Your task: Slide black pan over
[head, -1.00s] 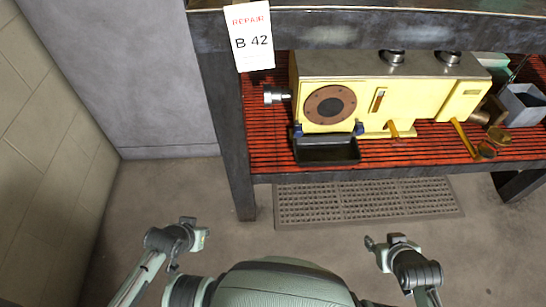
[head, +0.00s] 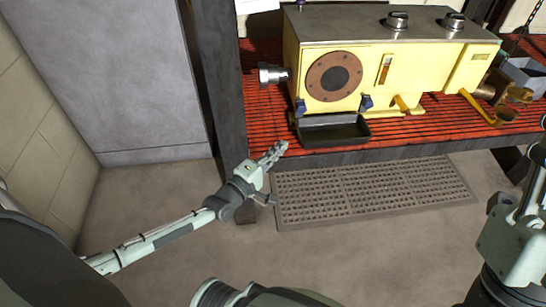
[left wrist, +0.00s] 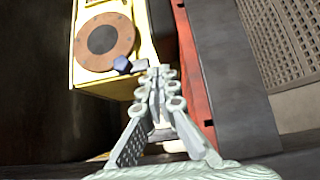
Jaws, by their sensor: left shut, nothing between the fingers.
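The black pan (head: 333,131) is a shallow rectangular tray on the red slatted bench, in front of the yellow machine (head: 325,55) and below its round brown disc. My left gripper (head: 279,149) is shut and empty. In the head view it shows just left of and slightly below the pan's near left corner, apart from it in the picture. In the left wrist view its closed fingers (left wrist: 156,82) point toward the machine. I cannot clearly make out the pan there. Parts of my right arm show at the right edge of the head view; its fingers are unclear.
The bench's dark front edge (head: 400,151) and leg (head: 205,75) are close to my left gripper. A grey perforated mat (head: 370,190) lies on the floor below. Brass parts (head: 510,97) and a grey box (head: 525,75) stand at the right. Red slats left of the pan are clear.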

